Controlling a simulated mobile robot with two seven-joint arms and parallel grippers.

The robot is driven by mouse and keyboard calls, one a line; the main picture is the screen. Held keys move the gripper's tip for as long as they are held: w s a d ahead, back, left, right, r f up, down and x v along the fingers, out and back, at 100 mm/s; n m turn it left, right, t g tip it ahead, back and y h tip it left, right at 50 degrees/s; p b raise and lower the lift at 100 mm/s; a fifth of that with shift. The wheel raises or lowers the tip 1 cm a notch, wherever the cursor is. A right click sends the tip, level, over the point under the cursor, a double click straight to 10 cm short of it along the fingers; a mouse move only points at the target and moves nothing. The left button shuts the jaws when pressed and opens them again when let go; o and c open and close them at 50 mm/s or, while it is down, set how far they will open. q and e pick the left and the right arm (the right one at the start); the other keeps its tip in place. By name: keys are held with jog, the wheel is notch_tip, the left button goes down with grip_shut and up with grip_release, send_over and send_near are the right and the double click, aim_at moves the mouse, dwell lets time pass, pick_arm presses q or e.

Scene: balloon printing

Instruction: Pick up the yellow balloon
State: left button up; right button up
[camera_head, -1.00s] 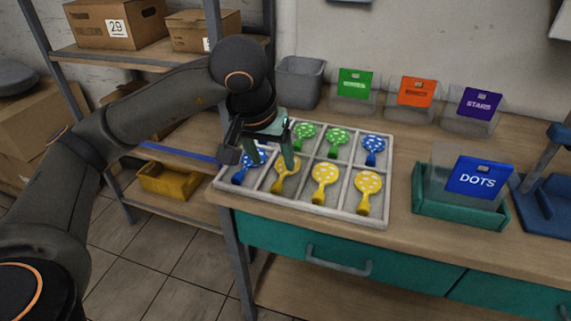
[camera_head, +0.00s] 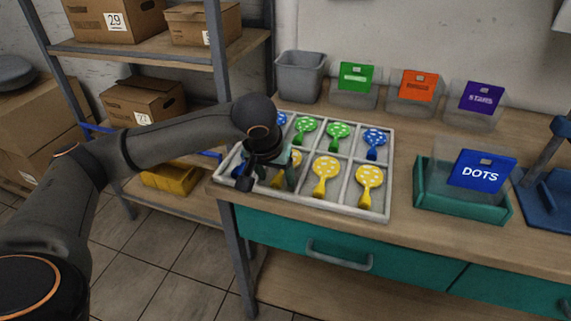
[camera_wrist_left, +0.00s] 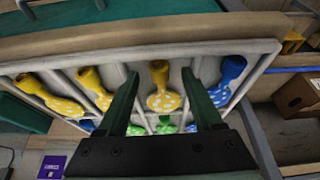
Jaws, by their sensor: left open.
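Three yellow balloons with white dots lie in the front row of the grey compartment tray (camera_head: 376,212). The second compartment from the left holds one yellow balloon (camera_wrist_left: 159,98), mostly hidden by my gripper in the head view. The other two yellow balloons (camera_head: 325,172) (camera_head: 369,183) lie to its right, uncovered. My left gripper (camera_head: 268,184) is low over the tray at that second compartment. In the left wrist view my left gripper (camera_wrist_left: 158,76) is open, with one finger on either side of that yellow balloon. Whether the fingers touch it I cannot tell. My right gripper is not in view.
A blue balloon (camera_wrist_left: 225,80) lies in the compartment beside. Green balloons (camera_head: 338,134) and blue ones fill the back row. A green holder with a DOTS card (camera_head: 479,172) stands right of the tray. A metal shelf (camera_head: 221,60) stands at the left, near my arm.

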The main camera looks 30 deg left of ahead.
pick_arm(q)
jog(key=shift+w+f, duration=0.1)
jog(key=shift+f, duration=0.2)
jog(key=shift+c, duration=0.3)
grip_shut()
